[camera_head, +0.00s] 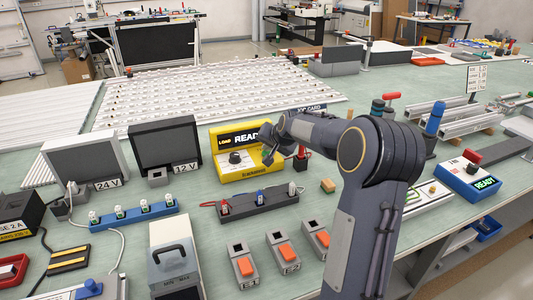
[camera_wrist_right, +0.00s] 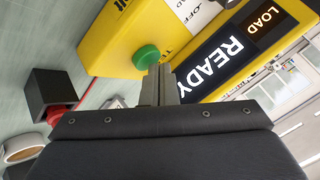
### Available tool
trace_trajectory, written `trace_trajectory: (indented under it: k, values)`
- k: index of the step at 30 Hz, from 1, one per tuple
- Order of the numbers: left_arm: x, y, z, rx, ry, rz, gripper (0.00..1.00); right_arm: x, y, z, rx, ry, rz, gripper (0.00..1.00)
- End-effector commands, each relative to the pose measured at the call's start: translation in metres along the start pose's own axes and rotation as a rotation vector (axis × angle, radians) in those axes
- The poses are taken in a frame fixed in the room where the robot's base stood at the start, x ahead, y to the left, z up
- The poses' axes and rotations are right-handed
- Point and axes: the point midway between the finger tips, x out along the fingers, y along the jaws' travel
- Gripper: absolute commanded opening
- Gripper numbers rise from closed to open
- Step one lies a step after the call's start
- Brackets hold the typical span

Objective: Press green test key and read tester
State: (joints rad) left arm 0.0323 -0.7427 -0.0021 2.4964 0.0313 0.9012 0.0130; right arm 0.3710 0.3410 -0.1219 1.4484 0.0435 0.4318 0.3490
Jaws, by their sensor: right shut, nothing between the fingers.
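The yellow tester (camera_head: 240,172) stands on the bench in the middle of the head view. Its display (camera_head: 242,139) reads READY beside the word LOAD. In the right wrist view the tester (camera_wrist_right: 120,40) fills the top, and the display (camera_wrist_right: 222,55) again reads READY. The green test key (camera_wrist_right: 146,57) is a round button on the tester's yellow face. My right gripper (camera_wrist_right: 158,72) is shut and empty, its tips right at the key's edge; I cannot tell whether they touch it. In the head view my right gripper (camera_head: 268,157) is at the tester's right side.
Right of the tester is a black block with a red part (camera_head: 301,157). A dark strip with several sockets (camera_head: 262,203) lies in front. Three grey boxes with orange switches (camera_head: 281,252) stand nearer.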

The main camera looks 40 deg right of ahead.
Motion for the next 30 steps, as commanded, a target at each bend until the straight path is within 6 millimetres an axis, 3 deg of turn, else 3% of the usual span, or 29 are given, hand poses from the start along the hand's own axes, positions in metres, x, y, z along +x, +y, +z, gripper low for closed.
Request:
trace_trajectory:
  k: [30]
  values:
    - [0.0025,-0.0011,0.0012,0.0,0.0,0.0,0.38,0.0029,0.0022,0.0025,0.0,-0.002,0.001,0.0]
